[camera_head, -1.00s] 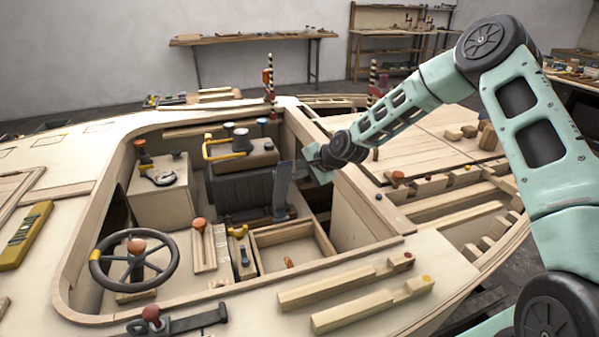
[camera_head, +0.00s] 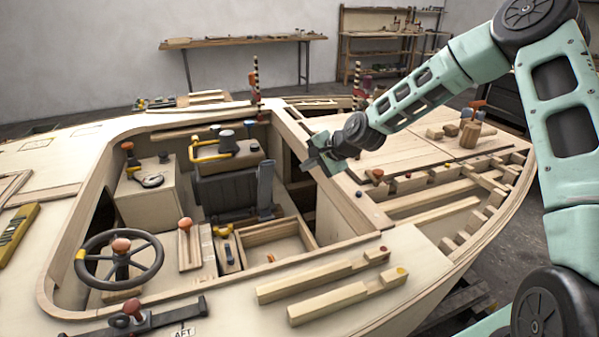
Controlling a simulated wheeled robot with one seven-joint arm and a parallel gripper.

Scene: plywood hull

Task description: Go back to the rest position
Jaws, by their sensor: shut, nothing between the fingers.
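My gripper (camera_head: 318,166) is at the end of my pale green arm, in the upper middle of the head view. It is above the right edge of the cockpit opening in the plywood hull (camera_head: 345,215). The fingers are shut and small in the picture, with nothing seen held in them. The gripper looks clear of the dark seat (camera_head: 228,188) and the upright dark lever (camera_head: 265,185) to its left.
A steering wheel (camera_head: 119,258) and an open wooden tray (camera_head: 270,242) are in the cockpit. Wooden bars (camera_head: 320,275) lie on the near deck. Striped posts (camera_head: 254,85) rise behind. The right deck (camera_head: 400,150) has a broad clear area.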

